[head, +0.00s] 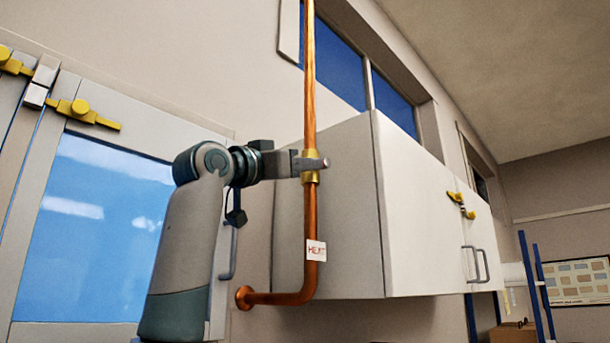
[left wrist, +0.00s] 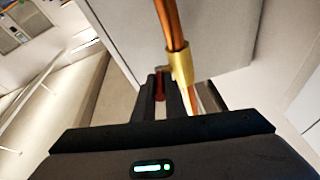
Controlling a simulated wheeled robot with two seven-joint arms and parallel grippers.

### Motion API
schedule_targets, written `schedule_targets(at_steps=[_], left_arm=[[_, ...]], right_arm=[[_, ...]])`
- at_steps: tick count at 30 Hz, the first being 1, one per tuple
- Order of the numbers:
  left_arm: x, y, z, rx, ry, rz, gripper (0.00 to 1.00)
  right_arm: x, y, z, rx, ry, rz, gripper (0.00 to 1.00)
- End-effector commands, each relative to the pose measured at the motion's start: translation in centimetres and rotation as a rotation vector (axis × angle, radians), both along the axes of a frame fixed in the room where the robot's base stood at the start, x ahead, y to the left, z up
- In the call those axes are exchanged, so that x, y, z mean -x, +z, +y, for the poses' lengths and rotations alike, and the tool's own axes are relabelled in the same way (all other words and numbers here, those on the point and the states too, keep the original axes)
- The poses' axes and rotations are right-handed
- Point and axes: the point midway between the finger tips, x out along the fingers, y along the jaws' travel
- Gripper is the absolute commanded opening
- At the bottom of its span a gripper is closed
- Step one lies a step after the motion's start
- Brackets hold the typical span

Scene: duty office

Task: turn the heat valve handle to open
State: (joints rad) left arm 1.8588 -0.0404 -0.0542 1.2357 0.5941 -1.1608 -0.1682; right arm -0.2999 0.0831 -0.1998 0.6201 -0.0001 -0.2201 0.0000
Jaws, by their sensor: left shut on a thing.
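The heat valve is a brass body (head: 311,152) on an upright copper pipe; the brass also shows in the left wrist view (left wrist: 181,66). My left gripper (head: 302,164) is at the height of the brass body, reaching in from the left. In the left wrist view its two dark fingers (left wrist: 161,94) are shut on the red valve handle (left wrist: 159,86), beside the brass body. In the head view the red handle is hidden by the gripper, so its exact angle is hard to tell. My right gripper is not in view.
The copper pipe (head: 309,220) bears a HEAT label (head: 316,250) and bends left to the wall below. A white cabinet (head: 425,215) hangs close behind and right of the pipe. A blue-paned window or door (head: 90,235) with yellow latches is at left.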

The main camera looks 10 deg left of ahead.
Motion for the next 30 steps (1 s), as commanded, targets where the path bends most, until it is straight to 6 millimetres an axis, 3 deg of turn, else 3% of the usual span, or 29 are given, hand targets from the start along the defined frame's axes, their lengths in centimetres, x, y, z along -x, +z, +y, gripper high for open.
schedule_targets(at_steps=[1,9,28,30], left_arm=[[-0.1,-1.0,-0.1,0.022,0.000,-0.029,0.00],[-0.5,-1.6,-0.4,0.123,0.000,-0.168,0.00],[-0.7,-1.6,-0.5,0.168,0.000,-0.231,0.00],[-0.7,-1.6,-0.5,0.168,0.000,-0.231,0.25]], right_arm=[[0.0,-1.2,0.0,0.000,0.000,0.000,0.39],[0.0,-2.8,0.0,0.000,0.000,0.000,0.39],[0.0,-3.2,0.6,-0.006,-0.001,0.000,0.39],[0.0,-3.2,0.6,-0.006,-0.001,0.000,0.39]])
